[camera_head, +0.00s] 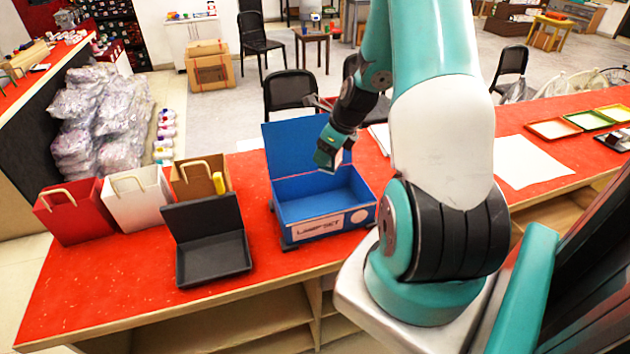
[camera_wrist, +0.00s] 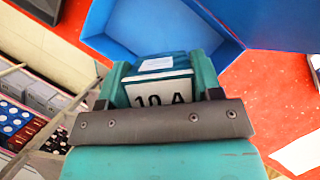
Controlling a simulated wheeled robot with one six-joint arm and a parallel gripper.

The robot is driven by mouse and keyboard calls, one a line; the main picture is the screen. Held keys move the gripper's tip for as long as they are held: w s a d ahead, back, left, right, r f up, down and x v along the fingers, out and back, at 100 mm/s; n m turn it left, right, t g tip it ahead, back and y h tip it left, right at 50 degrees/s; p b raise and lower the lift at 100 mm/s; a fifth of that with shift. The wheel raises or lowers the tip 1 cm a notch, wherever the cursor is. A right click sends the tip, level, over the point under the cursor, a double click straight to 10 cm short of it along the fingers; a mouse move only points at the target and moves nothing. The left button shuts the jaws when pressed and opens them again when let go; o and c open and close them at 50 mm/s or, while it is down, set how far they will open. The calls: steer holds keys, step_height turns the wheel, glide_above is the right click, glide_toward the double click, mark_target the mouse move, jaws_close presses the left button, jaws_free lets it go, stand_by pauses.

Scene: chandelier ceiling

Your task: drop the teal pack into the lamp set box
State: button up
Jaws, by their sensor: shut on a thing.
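The lamp set box (camera_head: 322,222) is blue and stands on the red counter with its lid raised at the back. Its front label reads "LAMP SET", and its inside looks empty. My gripper (camera_head: 332,158) is above the box, near the raised lid. In the wrist view, my gripper's teal fingers are shut on the teal pack (camera_wrist: 160,66), which has a white face marked "10 A". The box's blue inside (camera_wrist: 140,22) shows beyond the pack in that view, with the lid to its right. The pack is small and hard to make out in the head view.
An open black case (camera_head: 212,262) stands left of the box on the red counter (camera_head: 110,290). Red, white and brown bags (camera_head: 138,200) stand behind it. A white sheet (camera_head: 528,160) and several shallow trays (camera_head: 588,121) lie to the right. Black chairs (camera_head: 290,90) stand behind the counter.

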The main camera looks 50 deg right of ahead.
mark_target(327, 169)
steer(key=shift+f+b, duration=2.9)
steer(key=shift+f, duration=0.1)
steer(key=o, duration=1)
steer(key=shift+r, duration=0.2)
steer(key=v, duration=1.7)
steer(key=shift+d+b, duration=0.1)
steer(key=shift+b, duration=0.25)
